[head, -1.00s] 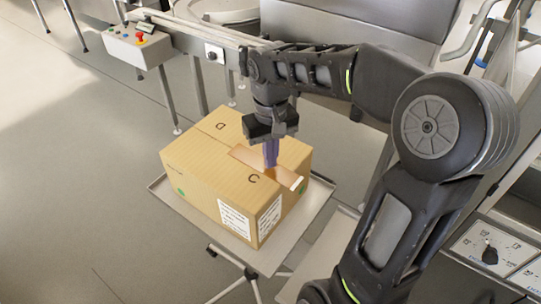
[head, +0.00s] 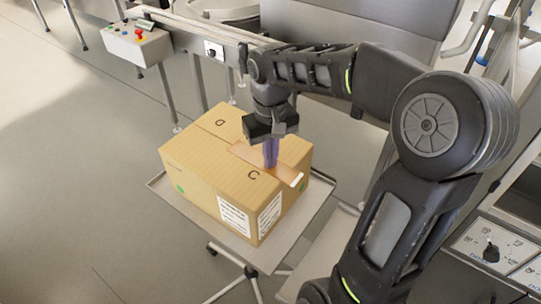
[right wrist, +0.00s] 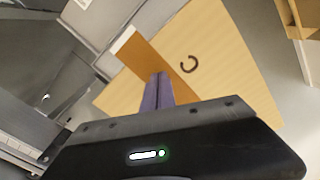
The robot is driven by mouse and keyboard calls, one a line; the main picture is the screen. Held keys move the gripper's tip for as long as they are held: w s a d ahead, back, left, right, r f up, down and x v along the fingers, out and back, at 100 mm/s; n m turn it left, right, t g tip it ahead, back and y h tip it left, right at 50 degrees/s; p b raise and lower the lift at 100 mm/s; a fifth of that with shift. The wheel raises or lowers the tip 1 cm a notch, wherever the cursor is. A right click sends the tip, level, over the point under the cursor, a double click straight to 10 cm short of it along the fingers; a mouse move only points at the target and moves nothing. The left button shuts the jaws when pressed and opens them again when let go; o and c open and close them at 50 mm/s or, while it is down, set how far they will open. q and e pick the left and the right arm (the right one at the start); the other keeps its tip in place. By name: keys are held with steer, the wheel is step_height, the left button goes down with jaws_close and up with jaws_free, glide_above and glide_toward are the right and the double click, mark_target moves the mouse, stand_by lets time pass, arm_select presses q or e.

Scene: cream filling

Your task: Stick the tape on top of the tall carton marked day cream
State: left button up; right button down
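A cardboard carton (head: 195,165) with the letters D and C on top stands at the middle of the head view; its top also shows in the right wrist view (right wrist: 225,65). The tape (head: 286,174), a flat brown strip with a pale end, lies over the carton's top between the letters, that end reaching out past the edge. It also shows in the right wrist view (right wrist: 137,55). My right gripper (head: 270,163) points down with its purple fingers together at the strip's middle; how they grip it is partly hidden. My left gripper is out of view.
The carton stands on a grey tray (head: 308,208) on a legged stand. A control box (head: 135,45) with a red button is at the upper left. A panel with a black knob (head: 490,255) is at the lower right. The floor left of the carton is clear.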

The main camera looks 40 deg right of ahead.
step_height(320, 180, up, 6)
steer(key=p, duration=0.4)
steer(key=shift+p, duration=0.4)
